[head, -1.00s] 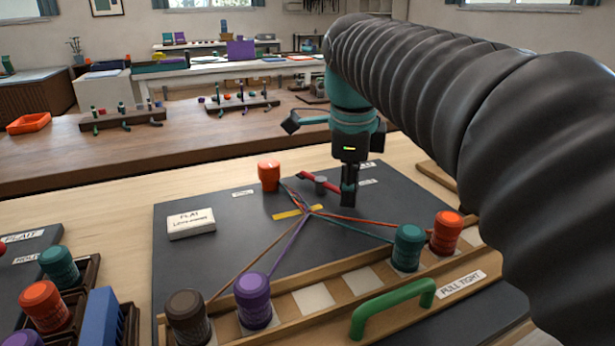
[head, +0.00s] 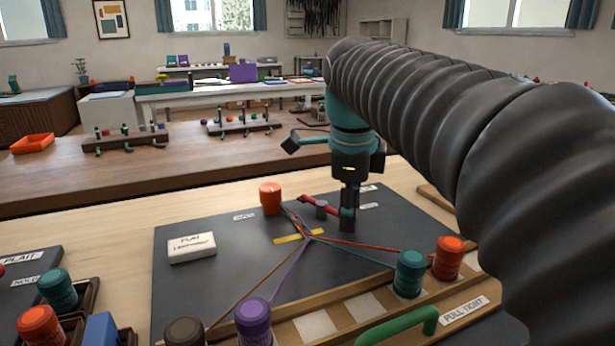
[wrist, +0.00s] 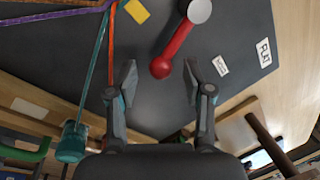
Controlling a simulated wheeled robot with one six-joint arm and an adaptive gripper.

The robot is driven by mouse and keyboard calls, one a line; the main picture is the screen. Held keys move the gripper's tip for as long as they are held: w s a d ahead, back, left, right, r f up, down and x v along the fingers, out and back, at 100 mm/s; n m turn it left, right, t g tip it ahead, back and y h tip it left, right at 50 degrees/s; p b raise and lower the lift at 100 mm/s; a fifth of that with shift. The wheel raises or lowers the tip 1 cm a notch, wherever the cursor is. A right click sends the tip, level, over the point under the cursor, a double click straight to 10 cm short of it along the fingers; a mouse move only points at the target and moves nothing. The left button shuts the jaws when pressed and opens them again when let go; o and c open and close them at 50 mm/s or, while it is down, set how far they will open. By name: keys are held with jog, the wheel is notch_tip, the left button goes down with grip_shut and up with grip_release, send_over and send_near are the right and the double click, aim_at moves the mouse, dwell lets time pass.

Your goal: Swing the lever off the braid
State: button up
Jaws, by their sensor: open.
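The red lever (head: 332,209) sits on the dark board beside a grey pivot post (head: 321,208). In the wrist view the lever (wrist: 178,42) runs from the round pivot top (wrist: 199,11) to a red ball knob (wrist: 160,68). My gripper (head: 347,222) points down over the board at the lever's right end. In the wrist view my gripper (wrist: 160,84) is open, with the knob between its spread fingertips and touching neither. The cords of the braid (head: 305,234) meet near a yellow strip (head: 287,239), left of my gripper. Contact between lever and cords cannot be made out.
An orange bobbin (head: 270,198) stands behind the braid. Brown, purple (head: 253,322), teal (head: 409,273) and orange bobbins stand along the front wooden rack, by a green handle (head: 400,326). A white labelled block (head: 192,247) lies left.

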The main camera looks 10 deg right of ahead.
notch_tip(320, 180, up, 11)
jog(key=s+a, duration=0.1)
jog(key=s, duration=0.1)
jog(key=shift+a, duration=0.1)
dwell(0.4)
